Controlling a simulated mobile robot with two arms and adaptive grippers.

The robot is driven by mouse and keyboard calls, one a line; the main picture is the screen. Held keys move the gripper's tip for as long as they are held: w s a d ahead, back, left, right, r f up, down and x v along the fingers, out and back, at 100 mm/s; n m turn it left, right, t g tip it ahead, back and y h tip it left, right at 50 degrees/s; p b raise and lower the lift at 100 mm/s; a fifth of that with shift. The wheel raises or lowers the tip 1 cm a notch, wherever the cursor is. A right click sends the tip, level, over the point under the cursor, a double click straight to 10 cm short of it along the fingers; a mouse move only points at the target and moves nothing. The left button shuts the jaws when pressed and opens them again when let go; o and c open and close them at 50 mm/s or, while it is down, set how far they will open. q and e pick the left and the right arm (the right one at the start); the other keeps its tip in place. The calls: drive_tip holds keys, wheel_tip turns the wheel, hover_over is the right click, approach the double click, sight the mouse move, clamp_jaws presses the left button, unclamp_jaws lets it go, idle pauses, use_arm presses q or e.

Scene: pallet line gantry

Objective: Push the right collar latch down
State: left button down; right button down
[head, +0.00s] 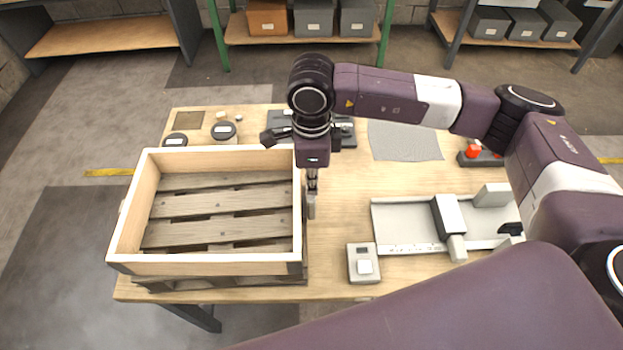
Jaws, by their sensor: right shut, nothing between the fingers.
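The wooden pallet collar (224,266) sits on a grey slatted pallet (205,203) at the left of the table. My right gripper (311,198) points down just outside the collar's right wall, near its middle. Its fingers are shut with nothing between them. The right collar latch is not clearly visible; the gripper covers that part of the wall, and I cannot tell grey latch metal from the fingers there. I cannot tell whether the fingertips touch the latch. My left gripper is not in view.
The wooden table (340,180) holds a small grey box with a light button (364,264), a grey sliding fixture (405,220), a grey mat (403,140) and a box with red buttons (476,152). Dark round-topped containers (223,131) stand behind the collar. Bare tabletop lies right of the gripper.

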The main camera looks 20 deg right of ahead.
sight(312, 197)
drive_tip(key=shift+f, duration=0.55)
wheel_tip(312, 197, down, 4)
drive_tip(key=b, duration=0.4)
drive_tip(key=shift+b, duration=0.3)
drive_tip(key=shift+r, duration=0.1)
drive_tip(key=shift+s, duration=0.15)
